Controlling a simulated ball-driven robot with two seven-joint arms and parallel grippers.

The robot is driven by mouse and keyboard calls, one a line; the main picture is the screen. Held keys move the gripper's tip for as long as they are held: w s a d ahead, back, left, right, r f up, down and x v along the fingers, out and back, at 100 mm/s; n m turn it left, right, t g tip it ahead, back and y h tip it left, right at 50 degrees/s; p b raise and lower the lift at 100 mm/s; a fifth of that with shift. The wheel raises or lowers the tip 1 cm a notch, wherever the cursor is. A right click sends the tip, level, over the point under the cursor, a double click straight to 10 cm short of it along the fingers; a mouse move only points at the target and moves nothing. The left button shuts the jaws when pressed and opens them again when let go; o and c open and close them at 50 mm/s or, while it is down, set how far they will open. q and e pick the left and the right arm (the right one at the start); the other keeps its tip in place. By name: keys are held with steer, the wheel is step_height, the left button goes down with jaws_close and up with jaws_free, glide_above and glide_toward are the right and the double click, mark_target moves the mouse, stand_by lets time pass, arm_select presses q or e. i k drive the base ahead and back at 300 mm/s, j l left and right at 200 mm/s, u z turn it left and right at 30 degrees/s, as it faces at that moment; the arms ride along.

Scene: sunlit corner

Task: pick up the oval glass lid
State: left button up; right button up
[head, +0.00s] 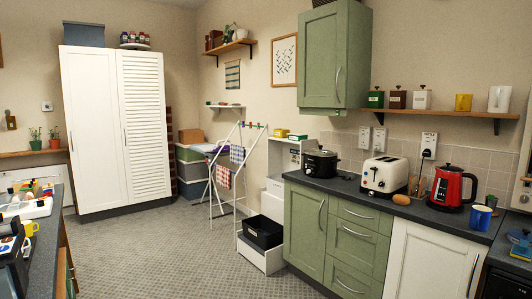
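A dark slow cooker (320,164) stands at the far left end of the right-hand counter, against the wall. Its lid (320,151) appears to sit on top, with a small knob; it is small in the view, and I cannot make out clearly whether it is glass. No other oval lid is clear to me. Neither of my grippers is in view.
A cream toaster (384,175), a red kettle (452,187) and a blue mug (480,217) stand along the right-hand counter (350,194). The grey floor (160,255) is clear in the middle.

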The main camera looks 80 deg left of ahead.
mark_target(318, 151)
steer(key=u, duration=2.1)
steer(key=i+u, duration=0.15)
steer(key=i+j+u, duration=0.2)
steer(key=i, duration=0.9)
steer(key=i+j+u, duration=0.2)
steer(key=i, duration=0.95)
steer(key=i+z, duration=0.25)
steer(key=i, duration=0.15)
steer(key=i+j+z, duration=0.25)
steer(key=i, duration=0.15)
steer(key=i+j+z, duration=0.1)
steer(key=i+z, duration=0.15)
steer(key=i, duration=0.2)
steer(key=i+j+z, duration=0.25)
steer(key=i, duration=0.1)
